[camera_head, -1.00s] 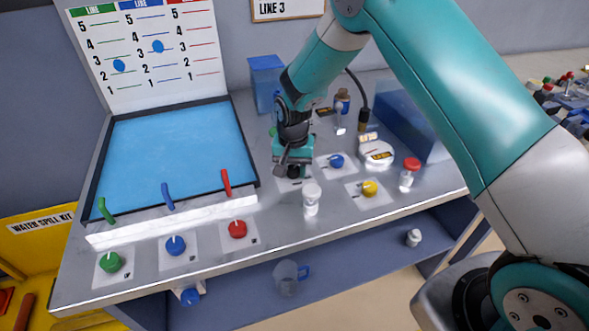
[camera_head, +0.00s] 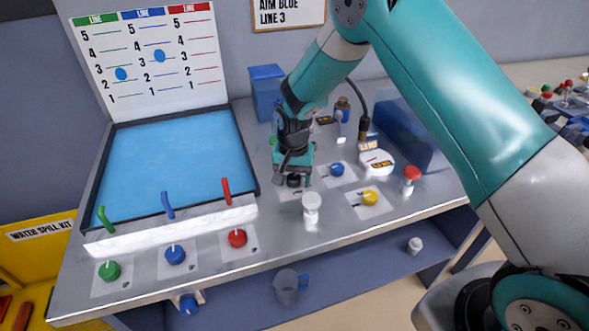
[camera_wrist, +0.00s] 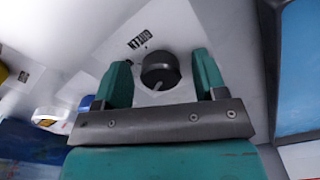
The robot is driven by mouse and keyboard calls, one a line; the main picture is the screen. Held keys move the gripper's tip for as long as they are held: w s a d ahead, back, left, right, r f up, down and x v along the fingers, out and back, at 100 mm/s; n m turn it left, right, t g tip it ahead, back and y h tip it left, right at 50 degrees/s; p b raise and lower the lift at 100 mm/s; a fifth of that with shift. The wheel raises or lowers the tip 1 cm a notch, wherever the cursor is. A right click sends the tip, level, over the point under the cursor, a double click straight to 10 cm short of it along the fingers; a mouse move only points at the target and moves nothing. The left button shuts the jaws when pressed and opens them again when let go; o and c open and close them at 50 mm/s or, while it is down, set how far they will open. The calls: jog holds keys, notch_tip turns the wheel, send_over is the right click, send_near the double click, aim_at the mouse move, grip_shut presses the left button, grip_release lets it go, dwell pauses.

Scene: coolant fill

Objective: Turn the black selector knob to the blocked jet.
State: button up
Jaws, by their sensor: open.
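The black selector knob (camera_wrist: 160,70) shows in the wrist view on a white plate, with a pale pointer mark at its near edge. In the head view the knob (camera_head: 293,181) is mostly hidden under my gripper (camera_head: 292,172). In the wrist view my gripper (camera_wrist: 163,85) is open, with one teal finger on each side of the knob and gaps between. I cannot tell whether either finger touches it. Three jets stand along the blue tray: green (camera_head: 104,218), blue (camera_head: 167,205) and red (camera_head: 227,191). I cannot tell from the picture which one is blocked.
Green (camera_head: 109,271), blue (camera_head: 175,255) and red (camera_head: 237,238) knobs line the front edge. A white-capped jar (camera_head: 311,206), a yellow knob (camera_head: 369,198), another blue knob (camera_head: 337,169) and a red-capped bottle (camera_head: 411,177) stand near my gripper.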

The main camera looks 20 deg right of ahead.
aim_at(294, 177)
notch_tip(294, 177, up, 17)
jog(key=b, duration=0.2)
jog(key=shift+r, duration=0.2)
